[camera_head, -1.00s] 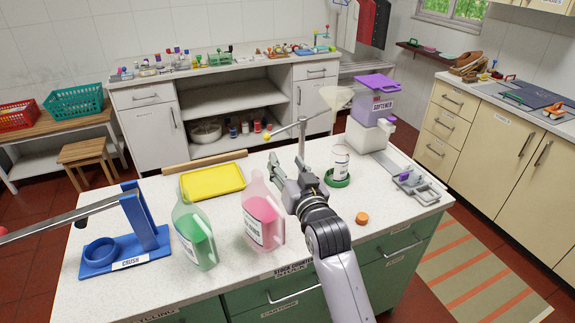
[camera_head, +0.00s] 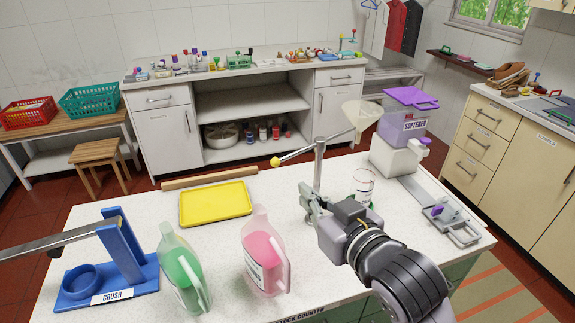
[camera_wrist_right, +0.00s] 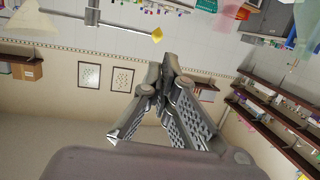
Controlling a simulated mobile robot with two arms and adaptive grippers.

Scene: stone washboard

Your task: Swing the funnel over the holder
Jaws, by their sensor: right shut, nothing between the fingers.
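The pale cream funnel (camera_head: 361,116) sits on one end of a swing arm, at the back right of the counter. The arm's other end has a yellow knob (camera_head: 275,162), pointing left. The arm rests on an upright metal post (camera_head: 318,168). A clear jar (camera_head: 363,187) with a white label stands right of the post, on a green holder mostly hidden by my wrist. My right gripper (camera_head: 308,198) is shut and empty, in front of the post and below the knob's level; contact is unclear. The knob (camera_wrist_right: 157,35) and funnel (camera_wrist_right: 22,17) show in the right wrist view.
A softener dispenser (camera_head: 393,155) stands right of the funnel. A pink bottle (camera_head: 265,260), a green bottle (camera_head: 183,270) and a blue crusher (camera_head: 120,250) with a long lever are to the left.

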